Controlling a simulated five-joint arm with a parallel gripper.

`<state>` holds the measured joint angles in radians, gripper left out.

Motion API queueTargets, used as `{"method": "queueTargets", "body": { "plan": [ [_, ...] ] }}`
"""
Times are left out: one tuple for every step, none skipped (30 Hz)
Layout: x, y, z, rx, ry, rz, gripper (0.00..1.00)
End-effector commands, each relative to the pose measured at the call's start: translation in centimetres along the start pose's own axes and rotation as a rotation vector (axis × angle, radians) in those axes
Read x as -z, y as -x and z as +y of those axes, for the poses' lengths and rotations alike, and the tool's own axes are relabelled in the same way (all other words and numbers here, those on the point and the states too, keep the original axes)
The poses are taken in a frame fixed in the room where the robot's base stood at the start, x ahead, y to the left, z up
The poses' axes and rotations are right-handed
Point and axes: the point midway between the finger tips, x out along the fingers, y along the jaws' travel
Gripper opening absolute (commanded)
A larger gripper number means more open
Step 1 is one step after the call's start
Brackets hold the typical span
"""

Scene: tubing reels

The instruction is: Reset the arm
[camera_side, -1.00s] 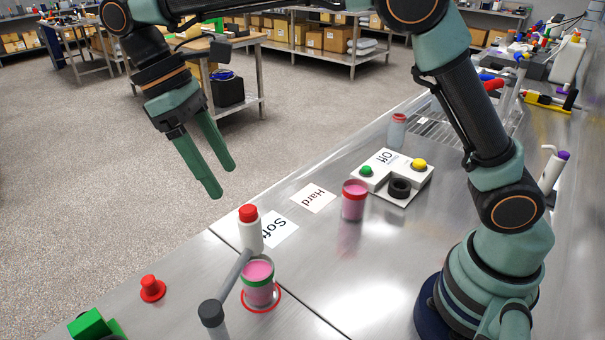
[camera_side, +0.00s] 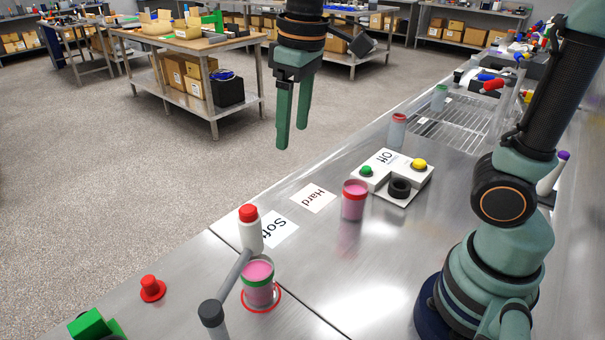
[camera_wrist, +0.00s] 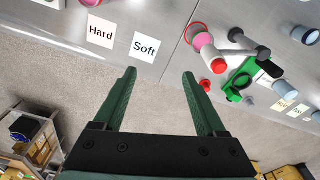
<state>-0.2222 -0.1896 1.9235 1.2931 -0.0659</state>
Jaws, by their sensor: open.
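My gripper (camera_side: 293,142) hangs open and empty, fingers pointing down, in the upper middle of the side view. It is beyond the bench's front edge, over the floor. The steel bench (camera_side: 390,255) runs diagonally across the side view. The "Hard" card (camera_side: 313,198) and "Soft" card (camera_side: 280,229) lie flat on it; the wrist view shows the "Hard" card (camera_wrist: 101,31) and "Soft" card (camera_wrist: 144,47) too.
A pink jar (camera_side: 354,201) stands near the "Off" switch box (camera_side: 384,166). Another pink jar (camera_side: 258,286) stands in a red ring, beside a red-capped white bottle (camera_side: 250,230) and a grey lever (camera_side: 233,276). A wire rack (camera_side: 455,125) lies further back. Open floor surrounds the gripper.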

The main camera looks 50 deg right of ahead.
Motion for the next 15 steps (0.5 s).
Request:
{"method": "queueTargets", "body": {
  "plan": [
    [-1.1,0.1,0.9,-0.007,-0.039,0.047,0.73],
    [-1.6,0.0,1.4,-0.011,-0.058,0.073,0.73],
    [-2.2,-0.1,2.0,-0.017,-0.084,0.107,0.73],
    [-2.7,-0.3,2.5,-0.022,-0.104,0.133,0.73],
    [-3.2,-0.4,2.8,-0.027,-0.122,0.159,0.73],
    [-3.8,-0.7,3.4,-0.034,-0.148,0.191,0.73],
    [-4.3,-0.8,3.7,-0.039,-0.165,0.216,0.73],
    [-4.7,-1.0,4.0,-0.045,-0.182,0.239,0.73],
    [-5.2,-1.3,4.4,-0.051,-0.202,0.266,0.73],
    [-5.5,-1.5,4.7,-0.056,-0.216,0.285,0.73],
    [-5.9,-1.7,4.9,-0.06,-0.228,0.302,0.73],
    [-6.2,-1.9,5.2,-0.065,-0.242,0.323,0.73],
    [-6.4,-2.0,5.4,-0.069,-0.251,0.335,0.73],
    [-6.6,-2.2,5.5,-0.072,-0.259,0.346,0.73],
    [-6.8,-2.4,5.6,-0.075,-0.267,0.357,0.73]
  ]
}}
